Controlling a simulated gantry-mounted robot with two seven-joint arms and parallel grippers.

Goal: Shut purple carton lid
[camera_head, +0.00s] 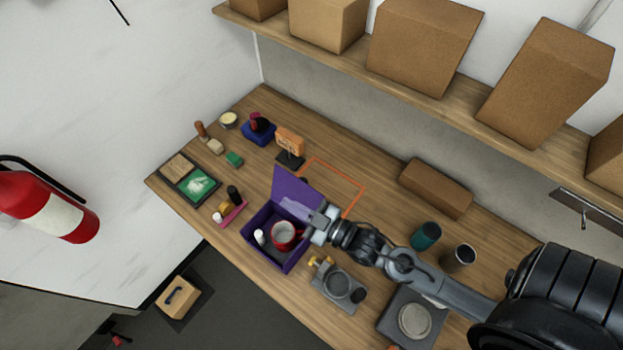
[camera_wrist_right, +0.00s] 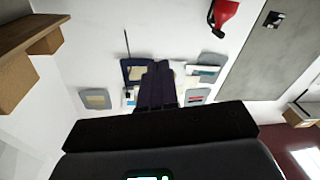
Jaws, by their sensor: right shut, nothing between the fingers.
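The purple carton (camera_head: 250,234) stands on the wooden table in the head view. Its lid (camera_head: 292,192) is raised, standing up from the far side. Inside the open carton are a red mug (camera_head: 284,237) and a small white item (camera_head: 260,236). My right gripper (camera_head: 315,221) is shut and empty. It appears at the carton's right side, close to the lid's right edge. I cannot tell whether it touches the lid or the carton. My left gripper is not in view.
A teal cup (camera_head: 425,236) and a dark cup (camera_head: 459,257) stand at the right. An orange outline (camera_head: 340,174) marks bare table behind. A shelf (camera_head: 340,68) with boxes runs above.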

